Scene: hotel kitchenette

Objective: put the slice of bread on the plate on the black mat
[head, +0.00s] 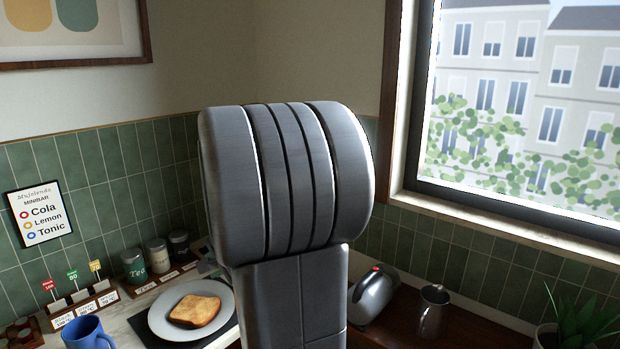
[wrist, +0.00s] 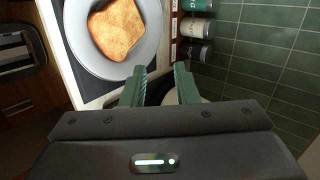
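The slice of bread (head: 195,311), browned like toast, lies flat on a pale grey plate (head: 222,296). The plate rests on the black mat (head: 143,328) on the counter at the lower left of the head view. The wrist view also shows the bread (wrist: 117,28) on the plate (wrist: 152,40) at the upper left. My gripper (wrist: 160,82) has its two green fingers apart, beside the plate's near edge in the picture, and does not touch the bread.
A blue mug (head: 87,333) stands left of the plate. Several jars (head: 158,257) line the wall behind it. Right of my arm are a metal toaster-like appliance (head: 375,292), a metal jug (head: 432,310) and a plant (head: 578,325). A partly hidden round thing shows behind my fingers in the wrist view.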

